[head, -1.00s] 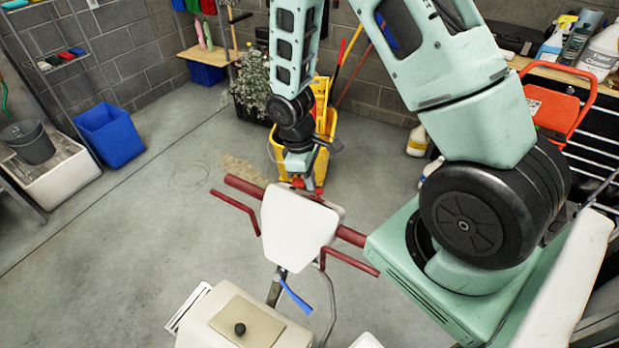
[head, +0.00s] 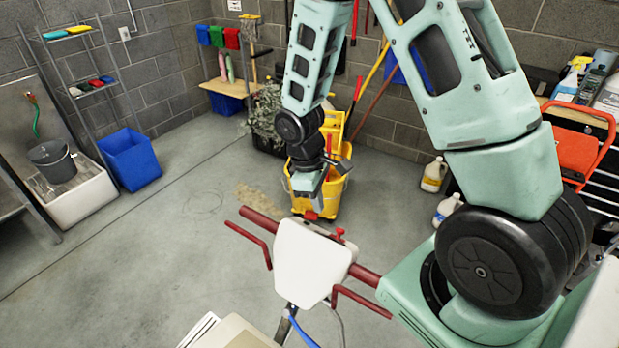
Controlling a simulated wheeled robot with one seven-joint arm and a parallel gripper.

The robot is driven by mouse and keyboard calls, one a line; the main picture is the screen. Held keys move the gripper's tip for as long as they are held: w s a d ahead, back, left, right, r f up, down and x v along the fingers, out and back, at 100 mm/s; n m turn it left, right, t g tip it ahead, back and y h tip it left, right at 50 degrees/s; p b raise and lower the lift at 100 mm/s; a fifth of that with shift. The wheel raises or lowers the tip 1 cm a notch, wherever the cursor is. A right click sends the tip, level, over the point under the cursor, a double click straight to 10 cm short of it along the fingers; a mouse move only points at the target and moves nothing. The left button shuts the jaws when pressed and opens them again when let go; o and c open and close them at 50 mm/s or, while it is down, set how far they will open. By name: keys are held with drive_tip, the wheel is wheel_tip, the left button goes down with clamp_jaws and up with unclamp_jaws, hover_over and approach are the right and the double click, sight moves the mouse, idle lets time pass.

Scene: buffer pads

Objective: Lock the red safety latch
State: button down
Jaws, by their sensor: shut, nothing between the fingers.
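A white floor machine head (head: 310,265) stands in front of me, with dark red handlebars (head: 368,276) and red levers on both sides. Two small red pieces show at its far upper edge: one (head: 340,235) stands up on the right, the other (head: 311,215) is just under my gripper. I cannot tell which is the safety latch, or whether it is locked. My gripper (head: 310,203) points down just behind the white head's top edge. It is shut and holds nothing. Its fingertips are small and partly hidden, so contact with the red piece is unclear.
A yellow mop bucket (head: 330,200) stands close behind my gripper. White jugs (head: 433,174) stand on the floor to the right. A blue bin (head: 130,160) and a low sink with a grey bucket (head: 52,160) are at the left. The floor left of the machine is clear.

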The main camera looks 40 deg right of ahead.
wheel_tip(320, 180, up, 7)
drive_tip(key=w+b, duration=0.1)
drive_tip(key=shift+w+a, duration=0.15)
drive_tip(key=shift+a, duration=0.3)
drive_tip(key=shift+f, duration=0.1)
drive_tip(key=s+a+f+n+t+y+b, duration=0.1)
drive_tip(key=s+a+f+b, duration=0.1)
drive_tip(key=s+a+b, duration=0.9)
drive_tip(key=s+a, duration=0.8)
drive_tip(key=shift+a+f+t+y, duration=0.3)
drive_tip(key=shift+f+t+y, duration=0.1)
